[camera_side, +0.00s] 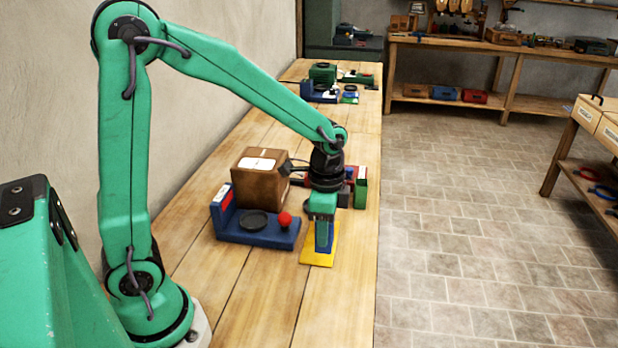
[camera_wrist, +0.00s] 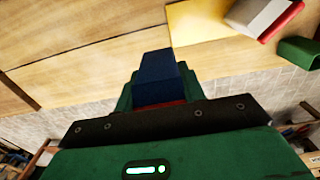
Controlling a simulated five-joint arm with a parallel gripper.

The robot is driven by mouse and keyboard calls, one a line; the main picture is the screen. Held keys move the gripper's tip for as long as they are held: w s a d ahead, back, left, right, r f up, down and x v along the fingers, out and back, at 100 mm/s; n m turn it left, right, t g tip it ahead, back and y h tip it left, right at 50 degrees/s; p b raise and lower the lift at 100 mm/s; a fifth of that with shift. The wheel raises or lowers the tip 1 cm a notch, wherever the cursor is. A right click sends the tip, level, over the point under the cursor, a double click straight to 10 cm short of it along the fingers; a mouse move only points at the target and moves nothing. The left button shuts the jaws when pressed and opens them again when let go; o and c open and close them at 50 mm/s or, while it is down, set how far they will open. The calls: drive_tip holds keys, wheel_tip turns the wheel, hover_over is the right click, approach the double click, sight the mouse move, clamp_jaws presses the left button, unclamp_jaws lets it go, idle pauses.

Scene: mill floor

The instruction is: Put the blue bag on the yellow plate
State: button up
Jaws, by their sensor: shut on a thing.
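The blue bag (camera_wrist: 158,72) is between the fingers of my gripper (camera_side: 322,244), which is shut on it. In the side view only a narrow blue part of the bag (camera_side: 331,238) shows beside a green finger. The yellow plate (camera_side: 317,259) lies flat on the wooden bench, near its right edge. In the side view the bag and fingers overlap the plate; I cannot tell whether the bag touches it. In the wrist view the yellow plate (camera_wrist: 207,32) shows beyond the bag and to its right.
A blue fixture (camera_side: 262,235) with a red knob stands left of the plate, with a cardboard box (camera_side: 257,185) behind it. A green item (camera_side: 361,187) stands behind my gripper on the right. The bench front (camera_side: 255,295) is clear.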

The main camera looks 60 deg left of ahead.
drive_tip(key=w+a+f, duration=0.3)
drive_tip(key=a+f, duration=0.1)
drive_tip(key=a, duration=0.2)
drive_tip(key=shift+a+f, duration=0.1)
drive_tip(key=shift+f, duration=0.05)
drive_tip(key=shift+f, duration=1.9)
drive_tip(key=shift+f, duration=0.1)
drive_tip(key=o, duration=1.1)
wheel_tip(320, 180, up, 12)
